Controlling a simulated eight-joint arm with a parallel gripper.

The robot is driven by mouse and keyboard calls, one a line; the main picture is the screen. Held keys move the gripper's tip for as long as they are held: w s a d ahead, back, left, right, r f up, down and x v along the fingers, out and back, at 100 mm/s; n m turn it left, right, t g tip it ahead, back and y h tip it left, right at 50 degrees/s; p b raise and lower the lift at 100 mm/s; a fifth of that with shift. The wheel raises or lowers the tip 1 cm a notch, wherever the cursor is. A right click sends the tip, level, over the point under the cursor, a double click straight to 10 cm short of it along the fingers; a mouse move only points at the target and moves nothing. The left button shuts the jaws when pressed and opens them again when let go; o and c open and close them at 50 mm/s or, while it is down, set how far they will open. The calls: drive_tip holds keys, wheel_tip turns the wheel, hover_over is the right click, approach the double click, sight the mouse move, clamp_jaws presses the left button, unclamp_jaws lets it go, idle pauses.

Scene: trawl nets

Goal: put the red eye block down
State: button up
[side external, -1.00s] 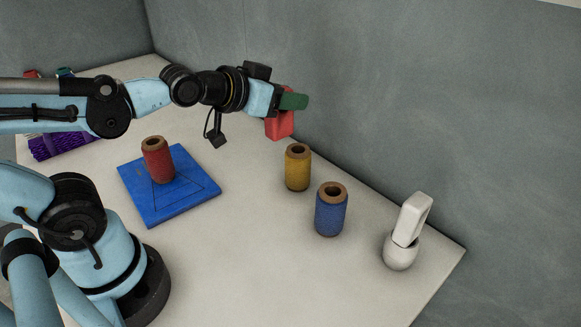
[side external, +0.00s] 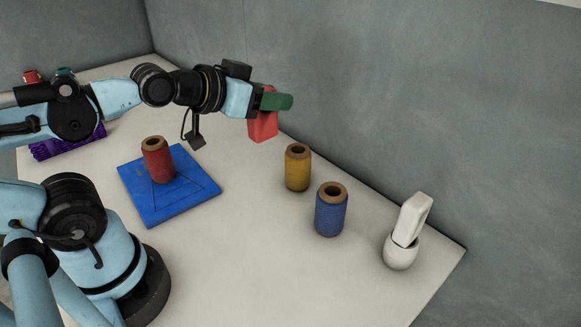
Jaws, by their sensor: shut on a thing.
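The red eye block (side external: 263,127) is a small red block held up in the air above the far side of the table. My gripper (side external: 275,102), with green fingers, is shut on it. The block hangs below the fingers, apart from the table. The near finger hides its upper part.
A red spool (side external: 159,162) stands on a blue board (side external: 171,212). A yellow spool (side external: 298,168) and a blue spool (side external: 331,210) stand to the right. A white object in a round holder (side external: 402,250) is near the right edge. A purple thing (side external: 62,147) lies far left. The front middle of the table (side external: 260,265) is clear.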

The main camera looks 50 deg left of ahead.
drive_tip(key=shift+w+d+f+m+h, duration=0.15)
drive_tip(key=shift+d+f+m+h, duration=0.15)
drive_tip(key=shift+d+h, duration=0.3)
drive_tip(key=s+d+m+g+h, duration=0.3)
drive_tip(key=d+m+g+h, duration=0.3)
drive_tip(key=d+m+g, duration=0.6)
drive_tip(key=s+d+m+g+h, duration=0.45)
drive_tip(key=d+m+g, duration=0.4)
drive_tip(key=d, duration=0.65)
drive_tip(key=shift+m+t+h, duration=0.45)
drive_tip(key=shift+m+t, duration=0.3)
drive_tip(key=f, duration=1.1)
drive_tip(key=w+f, duration=0.1)
drive_tip(key=f, duration=0.5)
drive_tip(key=shift+a, duration=0.25)
drive_tip(key=shift+f, duration=0.55)
drive_tip(key=o, duration=1.2)
